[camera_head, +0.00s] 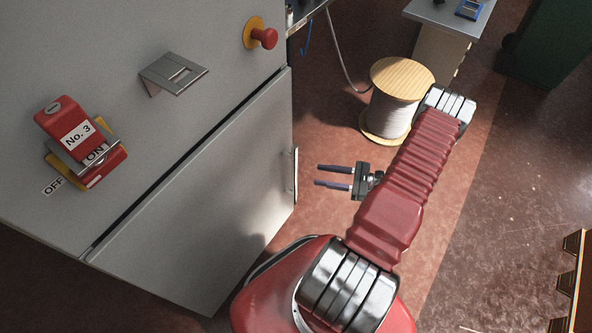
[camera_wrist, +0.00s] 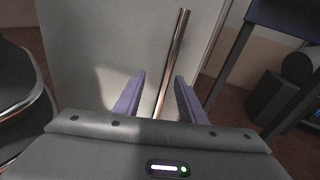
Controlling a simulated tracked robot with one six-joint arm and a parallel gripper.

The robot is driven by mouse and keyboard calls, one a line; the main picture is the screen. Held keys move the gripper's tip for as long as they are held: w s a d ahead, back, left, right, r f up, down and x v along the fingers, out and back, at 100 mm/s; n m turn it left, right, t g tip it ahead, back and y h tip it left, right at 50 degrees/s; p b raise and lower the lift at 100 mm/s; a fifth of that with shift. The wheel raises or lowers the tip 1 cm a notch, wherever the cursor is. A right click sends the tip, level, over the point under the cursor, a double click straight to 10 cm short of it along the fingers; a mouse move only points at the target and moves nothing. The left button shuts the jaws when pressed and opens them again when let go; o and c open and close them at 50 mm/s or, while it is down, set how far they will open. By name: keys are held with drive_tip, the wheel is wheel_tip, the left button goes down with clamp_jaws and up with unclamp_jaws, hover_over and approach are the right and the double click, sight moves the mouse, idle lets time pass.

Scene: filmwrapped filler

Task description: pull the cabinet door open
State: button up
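The grey cabinet door (camera_head: 205,200) fills the lower part of the cabinet in the head view and looks closed. Its upright bar handle (camera_head: 295,174) stands near the right edge of the door. My gripper (camera_head: 318,176) is open, its two fingers pointing left toward the handle, with a small gap showing between fingertips and handle. In the wrist view the door (camera_wrist: 110,50) is ahead, and the metal handle (camera_wrist: 172,65) runs up from between the two purple fingers of my gripper (camera_wrist: 160,85). The handle's lower end is hidden behind the gripper body.
A red switch marked No. 3 (camera_head: 80,140), a metal latch plate (camera_head: 174,74) and a red emergency button (camera_head: 263,36) are on the cabinet's upper front. A cable spool (camera_head: 398,100) stands on the floor behind my arm. A workbench (camera_head: 450,14) is at the back.

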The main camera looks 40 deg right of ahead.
sight(295, 171)
drive_tip(key=f+m+t, duration=0.1)
drive_tip(key=s+d+f+m+h, duration=0.1)
drive_tip(key=f, duration=0.1)
drive_tip(key=s+f+m+t+h, duration=0.1)
drive_tip(key=shift+d+f+t, duration=0.2)
drive_tip(key=shift+t, duration=0.1)
drive_tip(key=shift+w, duration=0.15)
drive_tip(key=x, duration=1.3)
drive_tip(key=shift+w+a, duration=0.2)
drive_tip(key=shift+a, duration=0.1)
clamp_jaws()
